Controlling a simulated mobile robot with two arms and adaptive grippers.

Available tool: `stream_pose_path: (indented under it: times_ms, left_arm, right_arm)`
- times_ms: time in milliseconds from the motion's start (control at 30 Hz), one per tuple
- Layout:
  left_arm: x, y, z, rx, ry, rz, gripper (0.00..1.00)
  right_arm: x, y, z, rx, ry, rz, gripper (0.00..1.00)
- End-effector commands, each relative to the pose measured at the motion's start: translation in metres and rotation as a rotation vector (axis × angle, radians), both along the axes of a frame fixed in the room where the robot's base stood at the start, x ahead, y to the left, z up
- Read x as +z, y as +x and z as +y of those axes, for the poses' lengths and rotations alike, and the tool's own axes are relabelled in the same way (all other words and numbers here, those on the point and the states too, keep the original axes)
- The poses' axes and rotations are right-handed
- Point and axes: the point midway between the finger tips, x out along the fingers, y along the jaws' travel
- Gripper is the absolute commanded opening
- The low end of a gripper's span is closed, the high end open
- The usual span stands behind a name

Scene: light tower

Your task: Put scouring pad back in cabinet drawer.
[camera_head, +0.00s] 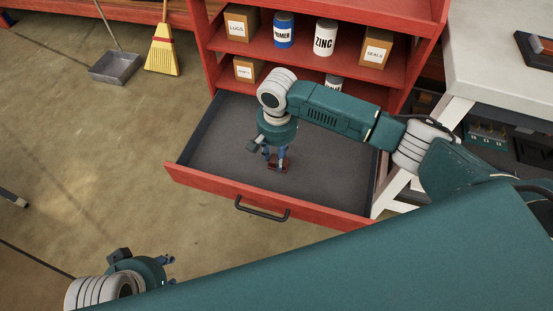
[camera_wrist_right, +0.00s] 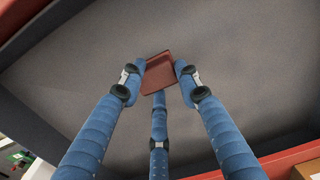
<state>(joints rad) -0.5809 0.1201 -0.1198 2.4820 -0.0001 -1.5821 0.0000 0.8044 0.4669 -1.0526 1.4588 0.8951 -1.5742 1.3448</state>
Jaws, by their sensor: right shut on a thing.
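The scouring pad (camera_head: 278,163) is a small dark red block, also seen in the right wrist view (camera_wrist_right: 158,76). My right gripper (camera_head: 276,158) points down inside the open drawer and is shut on the pad; its blue fingers (camera_wrist_right: 158,88) grip the pad from the sides. The cabinet drawer (camera_head: 215,190) is pulled out, with a red front, a dark handle (camera_head: 262,210) and a grey floor with nothing else visible on it. I cannot tell whether the pad touches the floor. My left gripper (camera_head: 169,271) is at the lower left, away from the drawer; its opening is unclear.
The red cabinet shelves (camera_head: 290,52) above the drawer hold boxes and cans. A white-topped workbench (camera_head: 490,60) stands at the right. A dustpan (camera_head: 116,67) and a yellow broom (camera_head: 161,48) are at the back left. The floor left of the drawer is mostly clear.

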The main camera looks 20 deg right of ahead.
Motion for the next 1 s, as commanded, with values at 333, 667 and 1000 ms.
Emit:
stream_pose_path:
  times_ms: [333,667,1000]
  left_arm:
    - [-0.004,0.0,0.0,0.0,0.0,-0.001,0.35]
    - [-0.003,0.0,0.0,0.0,0.0,-0.001,0.35]
    - [0.0,0.0,0.0,0.0,0.0,0.001,0.35]
  right_arm:
    - [-0.013,0.0,0.0,0.0,-0.001,-0.001,0.0]
    - [-0.016,0.0,0.0,0.0,-0.001,-0.001,0.51]
    - [-0.001,0.001,0.0,0.0,0.001,-0.002,0.51]
